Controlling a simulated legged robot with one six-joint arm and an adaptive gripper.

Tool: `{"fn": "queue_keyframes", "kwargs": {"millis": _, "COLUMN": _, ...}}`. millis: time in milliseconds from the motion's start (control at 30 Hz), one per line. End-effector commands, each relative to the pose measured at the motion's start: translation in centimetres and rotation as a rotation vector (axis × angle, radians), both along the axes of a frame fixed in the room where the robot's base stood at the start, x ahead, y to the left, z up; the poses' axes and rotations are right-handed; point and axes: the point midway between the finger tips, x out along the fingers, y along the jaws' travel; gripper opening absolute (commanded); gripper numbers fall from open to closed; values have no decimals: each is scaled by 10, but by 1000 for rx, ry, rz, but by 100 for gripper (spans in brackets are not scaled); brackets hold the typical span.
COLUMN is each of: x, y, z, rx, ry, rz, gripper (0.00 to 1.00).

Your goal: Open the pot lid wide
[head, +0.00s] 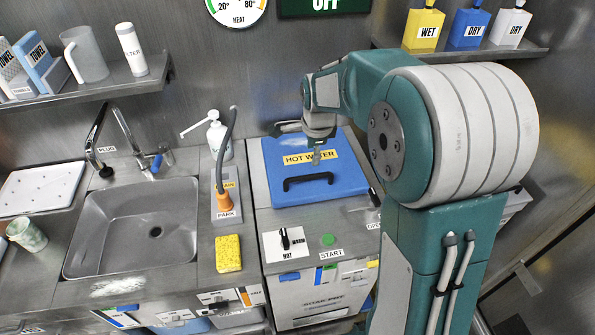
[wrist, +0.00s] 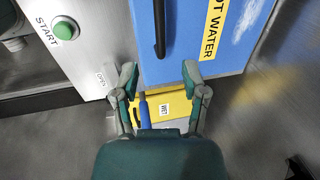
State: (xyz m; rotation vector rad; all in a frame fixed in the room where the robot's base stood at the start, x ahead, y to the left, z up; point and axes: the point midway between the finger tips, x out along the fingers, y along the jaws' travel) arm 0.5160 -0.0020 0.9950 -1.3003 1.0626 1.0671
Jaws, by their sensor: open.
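The pot lid (head: 280,182) is a blue flat panel with a yellow HOT WATER label and a black bar handle (head: 307,181). It lies flat and shut on the metal unit. In the wrist view the lid (wrist: 190,55) fills the upper middle, with its handle (wrist: 159,28) at the top. My gripper (head: 305,142) is over the lid's back part in the head view. In the wrist view my gripper (wrist: 160,75) is open, fingers apart near the lid's edge, with nothing held. A blue rod (wrist: 144,111) shows between the fingers; whether they touch it I cannot tell.
A green START button (head: 327,240) and a HOT/WARM knob (head: 286,240) are on the unit's front. A yellow WET-labelled thing (wrist: 172,104) shows beyond my fingers. A sink (head: 135,235), soap bottle (head: 218,140) and sponge (head: 228,254) stand left. A bottle shelf (head: 480,52) is above right.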

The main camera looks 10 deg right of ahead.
Motion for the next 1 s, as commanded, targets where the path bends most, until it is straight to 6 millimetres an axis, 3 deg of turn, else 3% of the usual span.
{"fn": "queue_keyframes", "kwargs": {"millis": 167, "x": 4, "y": 0, "z": -14, "rx": 2, "ry": 3, "rz": -11, "gripper": 57}}
{"fn": "queue_keyframes", "kwargs": {"millis": 600, "x": 18, "y": 0, "z": -90, "rx": 2, "ry": 4, "rz": -8, "gripper": 57}}
{"fn": "queue_keyframes", "kwargs": {"millis": 800, "x": 22, "y": 0, "z": -105, "rx": 1, "ry": 0, "rz": -7, "gripper": 57}}
{"fn": "queue_keyframes", "kwargs": {"millis": 1000, "x": 22, "y": 0, "z": -107, "rx": 1, "ry": 0, "rz": -7, "gripper": 57}}
